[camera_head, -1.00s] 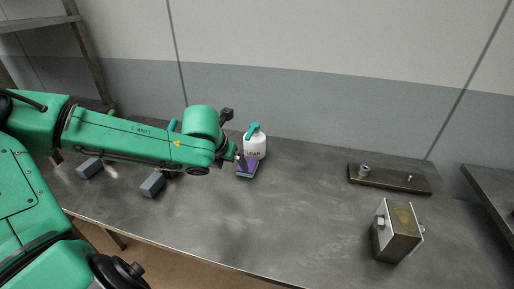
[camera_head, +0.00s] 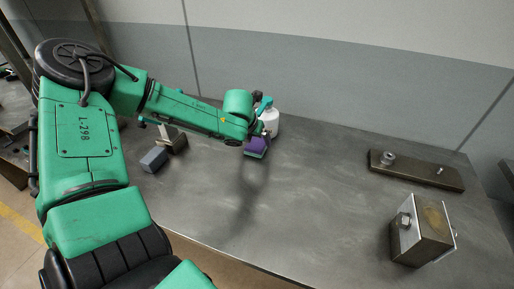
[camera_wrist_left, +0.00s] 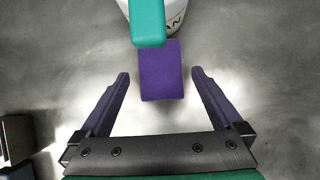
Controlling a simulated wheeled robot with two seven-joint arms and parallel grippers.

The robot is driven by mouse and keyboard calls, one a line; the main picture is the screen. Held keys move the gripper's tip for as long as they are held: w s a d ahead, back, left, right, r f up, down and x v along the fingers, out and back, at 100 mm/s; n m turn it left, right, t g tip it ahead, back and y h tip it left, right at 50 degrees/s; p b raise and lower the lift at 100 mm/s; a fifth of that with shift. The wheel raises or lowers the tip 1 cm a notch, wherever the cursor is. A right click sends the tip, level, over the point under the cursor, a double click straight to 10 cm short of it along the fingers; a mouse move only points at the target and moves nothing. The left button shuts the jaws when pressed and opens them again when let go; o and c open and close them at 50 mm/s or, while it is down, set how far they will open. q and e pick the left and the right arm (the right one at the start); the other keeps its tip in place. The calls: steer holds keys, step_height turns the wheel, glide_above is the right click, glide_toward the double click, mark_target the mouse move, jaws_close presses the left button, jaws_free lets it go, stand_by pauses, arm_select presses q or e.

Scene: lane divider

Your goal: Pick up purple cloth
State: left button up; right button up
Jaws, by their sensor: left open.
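In the left wrist view the purple cloth (camera_wrist_left: 161,80) lies ahead of and between the two spread fingers, with clear space on both sides. My left gripper (camera_wrist_left: 159,76) is open and empty. In the head view my left gripper (camera_head: 262,132) is mostly hidden behind its wrist, close to the cloth. My right gripper is not in view.
The white bottle (camera_head: 270,122) with a teal spray head stands right behind the cloth. A blue-grey block (camera_head: 154,160) lies to the left. A metal plate (camera_head: 415,170) and a metal box (camera_head: 424,236) are at the right. The bench middle is clear.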

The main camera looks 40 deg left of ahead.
mark_target(257, 145)
arm_select(q)
steer(key=shift+x, duration=0.95)
steer(key=shift+w+f, duration=0.3)
steer(key=shift+f, duration=0.1)
steer(key=shift+s+r, duration=0.1)
steer(key=shift+r, duration=0.05)
steer(key=c, duration=1.3)
